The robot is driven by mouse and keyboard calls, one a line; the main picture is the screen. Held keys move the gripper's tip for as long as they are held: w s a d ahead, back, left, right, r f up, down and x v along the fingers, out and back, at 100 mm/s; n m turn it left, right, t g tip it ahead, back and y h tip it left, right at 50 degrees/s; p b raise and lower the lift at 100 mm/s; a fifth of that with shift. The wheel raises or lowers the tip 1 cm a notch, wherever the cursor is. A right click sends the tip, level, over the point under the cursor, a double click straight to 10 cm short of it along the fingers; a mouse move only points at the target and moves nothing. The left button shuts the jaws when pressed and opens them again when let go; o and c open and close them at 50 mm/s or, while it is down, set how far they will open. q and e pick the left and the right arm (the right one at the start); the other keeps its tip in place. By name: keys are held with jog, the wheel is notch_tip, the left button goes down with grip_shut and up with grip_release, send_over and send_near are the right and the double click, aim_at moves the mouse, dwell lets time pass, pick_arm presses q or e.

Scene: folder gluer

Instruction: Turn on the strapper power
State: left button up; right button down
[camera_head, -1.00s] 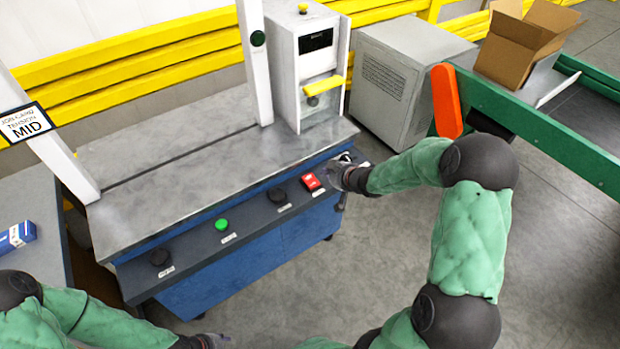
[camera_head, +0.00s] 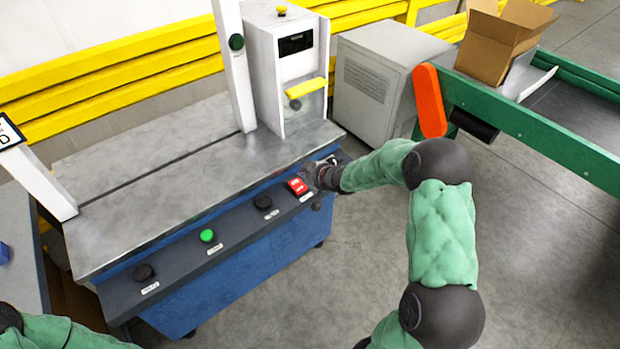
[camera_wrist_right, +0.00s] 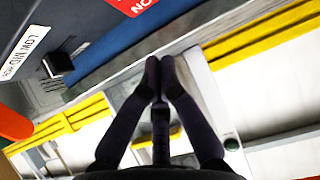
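The strapper (camera_head: 140,170) is a grey-topped blue machine with a dark sloping control strip along its front. A red rocker switch (camera_head: 297,186) with white marks sits near the strip's right end; whether it is on or off is too small to tell. My right gripper (camera_head: 314,177) is just right of the switch, partly overlapping it in the head view; contact cannot be told. In the wrist view its dark fingers (camera_wrist_right: 160,68) meet at the tips, with nothing between them. My left arm shows only at the lower left; its gripper is out of view.
Left of the switch are a black knob (camera_head: 263,202), a green button (camera_head: 207,236) and another black knob (camera_head: 144,272). A white column unit (camera_head: 287,75) stands behind. A green conveyor rail (camera_head: 540,125) with an orange arm (camera_head: 430,100) is at the right.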

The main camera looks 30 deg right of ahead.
aim_at(294, 180)
jog(key=b+x, duration=0.1)
jog(key=x, duration=0.2)
jog(key=shift+w+f, duration=0.1)
jog(key=shift+f, duration=0.2)
jog(key=shift+w+f+b, duration=0.25)
jog(key=shift+f+b, duration=0.45)
jog(key=shift+f, duration=0.45)
jog(key=shift+w+f+b, duration=0.1)
jog(key=shift+f+b, duration=0.25)
jog(key=shift+f, duration=0.3)
jog(key=shift+p, duration=0.45)
jog(key=p, duration=0.2)
jog(key=g+p, duration=0.1)
jog(key=p, duration=0.1)
jog(key=shift+w+a+f+p, duration=0.1)
jog(key=shift+w+f+p, duration=0.1)
jog(key=shift+w+p, duration=0.2)
jog(key=shift+f+g, duration=0.25)
jog(key=shift+g, duration=0.05)
jog(key=shift+s, duration=0.15)
